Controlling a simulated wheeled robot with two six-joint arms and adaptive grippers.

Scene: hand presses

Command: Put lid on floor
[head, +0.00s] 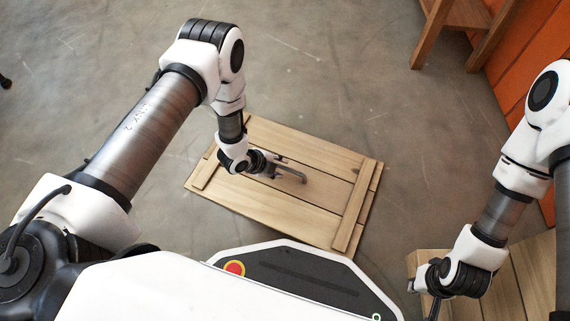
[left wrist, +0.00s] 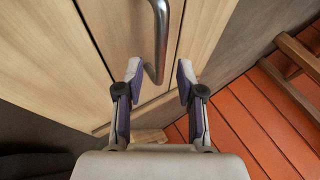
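The lid is a pale wooden board panel (head: 290,212) with cross battens and a grey metal bar handle (head: 293,174). It lies over the concrete floor at the middle of the head view; I cannot tell whether it rests flat on it. In the left wrist view the lid (left wrist: 60,55) fills the upper left, and the handle (left wrist: 158,40) comes down between my fingers. My left gripper (head: 280,168) is at the handle, its two fingertips (left wrist: 160,72) apart on either side with visible gaps. My right gripper (head: 430,292) is low at the right; its fingers are unclear.
A wooden crate or box (head: 506,292) stands at the lower right under my right arm. A wooden stool or table (head: 462,15) stands at the upper right by an orange plank wall (head: 515,60). The concrete floor (head: 330,70) beyond the lid is clear.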

